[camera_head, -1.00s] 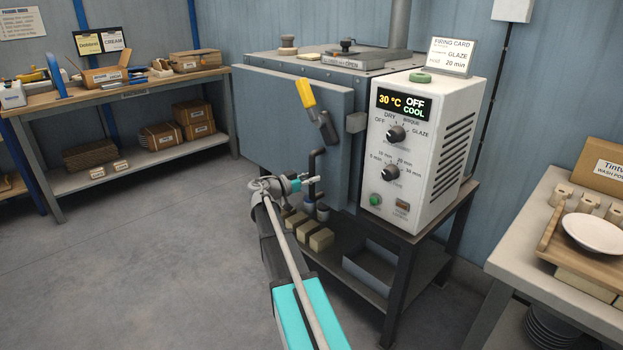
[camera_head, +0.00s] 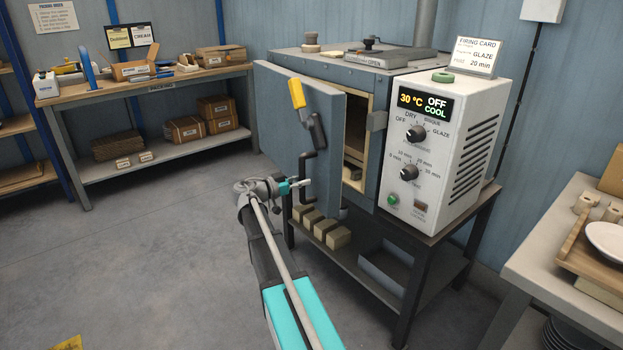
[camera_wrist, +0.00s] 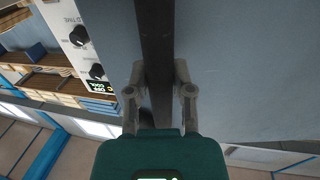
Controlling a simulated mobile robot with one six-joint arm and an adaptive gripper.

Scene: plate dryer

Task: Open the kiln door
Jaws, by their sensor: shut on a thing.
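The kiln door (camera_head: 285,118) is a grey-blue panel standing partly open, with a gap at its right edge that shows the pale kiln interior (camera_head: 352,150). A yellow-gripped latch lever (camera_head: 297,93) is on the door's front. Below it is a dark bar handle (camera_head: 305,165). My gripper (camera_head: 298,185) is at the lower end of this handle. In the wrist view my gripper (camera_wrist: 160,82) has a finger on each side of the dark handle bar (camera_wrist: 157,40) and is shut on it. The exact finger contact is partly hidden.
The white control box (camera_head: 440,150) right of the opening reads 30 °C, OFF, COOL. Several pale blocks (camera_head: 325,230) sit on the stand's lower shelf under the door. A packing bench (camera_head: 150,90) stands at the back left. The floor (camera_head: 150,250) left of the kiln is clear.

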